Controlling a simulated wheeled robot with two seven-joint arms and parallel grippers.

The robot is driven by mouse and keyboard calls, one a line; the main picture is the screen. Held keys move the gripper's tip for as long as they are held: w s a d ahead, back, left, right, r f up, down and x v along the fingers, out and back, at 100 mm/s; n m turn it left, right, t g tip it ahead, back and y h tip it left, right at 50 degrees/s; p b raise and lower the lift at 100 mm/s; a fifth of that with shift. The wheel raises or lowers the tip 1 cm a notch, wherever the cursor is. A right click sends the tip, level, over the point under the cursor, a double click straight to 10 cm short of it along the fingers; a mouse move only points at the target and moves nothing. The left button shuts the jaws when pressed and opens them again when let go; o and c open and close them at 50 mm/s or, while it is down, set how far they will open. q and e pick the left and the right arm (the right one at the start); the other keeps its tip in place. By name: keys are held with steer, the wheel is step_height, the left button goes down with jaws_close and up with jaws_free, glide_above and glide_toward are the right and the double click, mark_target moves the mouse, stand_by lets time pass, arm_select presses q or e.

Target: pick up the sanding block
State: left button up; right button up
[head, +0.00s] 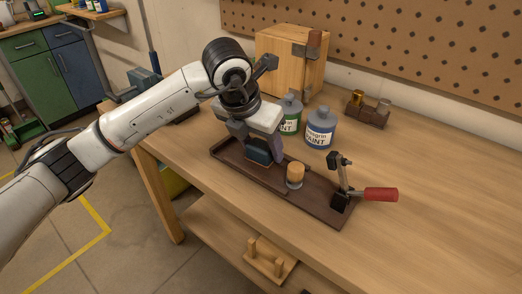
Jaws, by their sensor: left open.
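A dark blue block, which looks like the sanding block (259,153), sits at the left part of a dark brown tray (318,213) on the wooden workbench. My left gripper (258,146) comes down from above with its fingers spread apart. One finger is on the left of the block and the other on its right. My right gripper is out of view.
A blue paint bottle (320,130) and a green-labelled one (291,113) stand behind. The bench's right side is clear.

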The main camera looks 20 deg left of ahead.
mark_target(261, 144)
arm_select(q)
steer(key=shift+c, duration=0.2)
steer(key=c, duration=0.8)
steer(key=shift+r, duration=0.1)
step_height(261, 144, up, 10)
steer(key=shift+f, duration=0.1)
